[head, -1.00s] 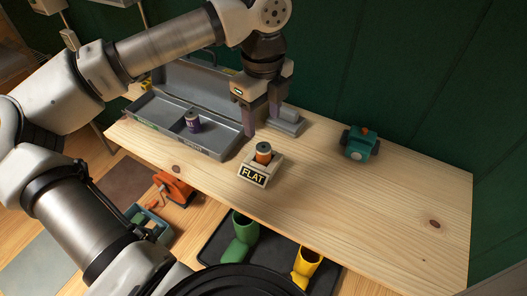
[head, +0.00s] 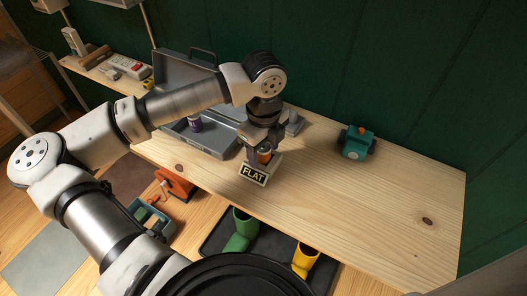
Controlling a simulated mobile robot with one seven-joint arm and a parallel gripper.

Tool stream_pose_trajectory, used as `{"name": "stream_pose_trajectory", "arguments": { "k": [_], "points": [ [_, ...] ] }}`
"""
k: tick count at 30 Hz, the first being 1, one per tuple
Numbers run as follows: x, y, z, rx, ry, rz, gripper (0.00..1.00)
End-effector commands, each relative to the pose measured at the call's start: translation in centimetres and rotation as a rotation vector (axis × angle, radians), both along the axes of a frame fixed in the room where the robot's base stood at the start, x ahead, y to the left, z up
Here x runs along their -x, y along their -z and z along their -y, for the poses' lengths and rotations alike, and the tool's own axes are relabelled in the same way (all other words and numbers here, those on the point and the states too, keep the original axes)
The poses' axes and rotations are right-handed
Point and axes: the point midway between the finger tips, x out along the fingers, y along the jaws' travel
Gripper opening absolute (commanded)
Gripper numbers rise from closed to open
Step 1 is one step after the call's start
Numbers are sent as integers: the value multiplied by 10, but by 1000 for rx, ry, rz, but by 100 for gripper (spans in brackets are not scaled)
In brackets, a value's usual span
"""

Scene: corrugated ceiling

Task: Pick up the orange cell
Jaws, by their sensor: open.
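The orange cell (head: 265,156) stands upright in a small light block holder labelled "FLAT" (head: 254,174) on the wooden bench. My gripper (head: 264,153) is open and low over the holder, with its fingers around or just beside the cell. The fingers and the cell overlap in the head view, so I cannot tell whether they touch. A purple cell (head: 194,123) stands in the open grey case (head: 217,153) to the left, partly behind my arm.
A teal toy-like vehicle (head: 356,143) stands at the back right of the wooden bench (head: 350,205). The bench's right side is clear.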

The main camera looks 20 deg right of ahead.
Motion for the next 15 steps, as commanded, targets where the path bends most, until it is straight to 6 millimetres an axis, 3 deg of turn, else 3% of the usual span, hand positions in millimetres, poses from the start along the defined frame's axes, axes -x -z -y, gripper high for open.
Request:
{"name": "stream_pose_trajectory", "arguments": {
  "k": [2, 15],
  "points": [
    [0, 0, 0, 0, 0, 0, 56],
    [0, -1, 0, 0, 0, 0, 1]
  ]
}}
